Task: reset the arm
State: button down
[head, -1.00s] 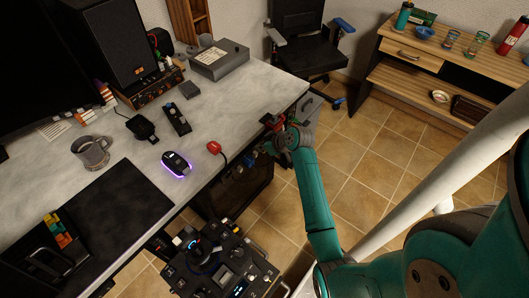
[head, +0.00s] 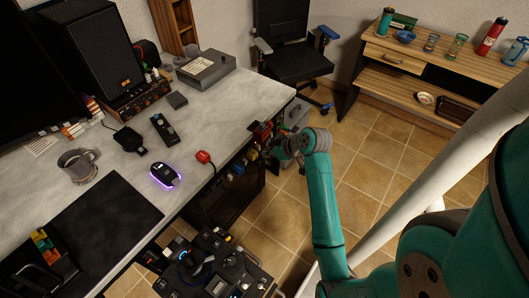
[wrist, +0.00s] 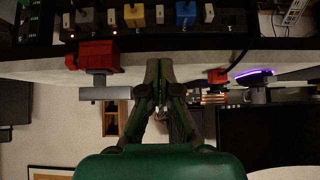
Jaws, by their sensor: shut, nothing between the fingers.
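My green arm reaches from the lower right of the head view up to the desk's front edge. My gripper (head: 277,150) is at the arm's far end, beside the desk's front edge, small and partly hidden by the wrist. In the wrist view my gripper (wrist: 161,66) has its fingers together with nothing between them.
Tiled floor is open right of the arm.

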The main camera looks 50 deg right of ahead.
dwell(0.6)
jog(key=s+a+f+m+t+h, duration=0.1)
jog(key=s+a+f, duration=0.1)
jog(key=s+a, duration=0.35)
jog(key=s+a+f, duration=0.2)
jog(key=a+f, duration=0.1)
jog(key=a, duration=0.5)
jog(key=s+a+f+m+t+h, duration=0.1)
jog(key=s+a+f, duration=0.1)
jog(key=s+a, duration=0.35)
jog(key=s+a+r+n+t+y, duration=0.1)
jog(key=s+a+r+t, duration=0.1)
jog(key=s+a+r, duration=0.3)
jog(key=s+a+r+n+t+y, duration=0.1)
jog(key=s+a+r+t, duration=0.1)
jog(key=s+a+r, duration=0.4)
jog(key=s+r, duration=0.4)
jog(key=s, duration=0.2)
jog(key=shift+r, duration=0.3)
